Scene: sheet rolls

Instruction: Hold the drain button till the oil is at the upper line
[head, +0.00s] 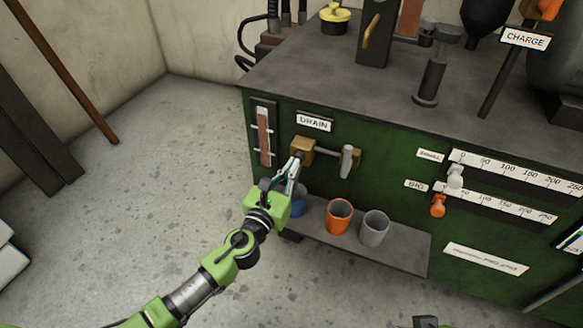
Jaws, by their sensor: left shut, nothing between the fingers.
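The sight gauge (264,137) is a tall narrow strip on the left of the green cabinet front, with a brown column and pale line marks. The exact oil level is too small to tell. The DRAIN label (314,122) is to its right, above a brass drain valve (304,148) with a grey handle.
Below the valve, a blue cup (299,201), an orange cup (339,216) and a grey cup (374,229) stand on a shelf (408,250). Sliders with scales (510,173) are to the right.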

